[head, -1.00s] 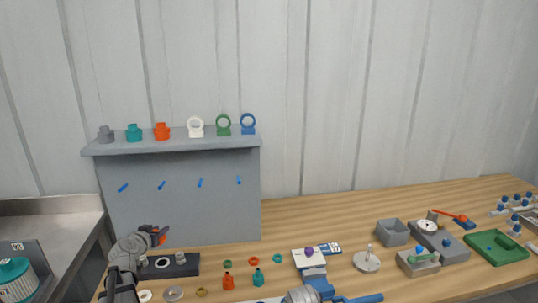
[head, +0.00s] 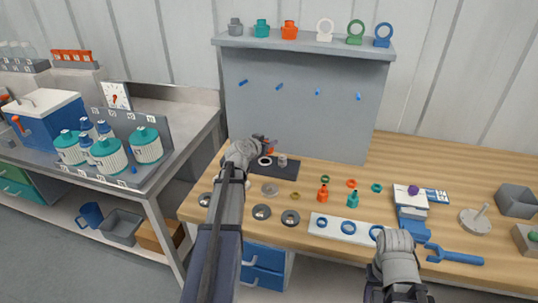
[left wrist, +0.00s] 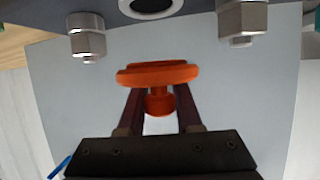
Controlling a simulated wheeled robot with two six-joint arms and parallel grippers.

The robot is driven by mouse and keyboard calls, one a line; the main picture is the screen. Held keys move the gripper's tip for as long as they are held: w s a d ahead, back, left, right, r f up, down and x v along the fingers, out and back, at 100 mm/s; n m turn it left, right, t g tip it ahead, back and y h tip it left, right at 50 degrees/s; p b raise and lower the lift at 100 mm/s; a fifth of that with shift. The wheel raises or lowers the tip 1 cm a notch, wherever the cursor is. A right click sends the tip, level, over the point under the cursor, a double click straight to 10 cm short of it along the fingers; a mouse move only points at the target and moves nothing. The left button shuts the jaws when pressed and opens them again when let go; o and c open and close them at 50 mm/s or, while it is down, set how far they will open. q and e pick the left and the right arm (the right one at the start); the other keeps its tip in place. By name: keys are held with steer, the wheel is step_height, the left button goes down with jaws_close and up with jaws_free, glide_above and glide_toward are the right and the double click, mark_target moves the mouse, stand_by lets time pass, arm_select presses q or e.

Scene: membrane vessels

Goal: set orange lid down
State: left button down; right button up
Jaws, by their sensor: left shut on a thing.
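The orange lid (left wrist: 158,75) is held between the two dark fingers of my left gripper (left wrist: 157,108) in the left wrist view. Its wide disc faces away from the gripper, and its narrower knob lies between the fingers. In the head view my left gripper (head: 264,143) is above the back left of the bench, by the dark block (head: 285,171). Only a little of the orange lid (head: 270,150) shows there. The lid appears clear of the block. My right arm comes in at the lower right; its fingers cannot be made out.
A grey board (head: 300,110) with blue pegs stands behind, carrying a shelf (head: 305,43) of coloured parts. A blue wrench (head: 455,256) lies right of my right arm.

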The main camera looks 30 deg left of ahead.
mark_target(269, 157)
arm_select(q)
steer(key=shift+f+b, duration=2)
steer(key=shift+f, duration=0.2)
steer(key=shift+f+b, duration=0.25)
steer(key=shift+b, duration=0.05)
steer(key=c, duration=0.6)
jaws_free()
steer(key=shift+r, duration=0.1)
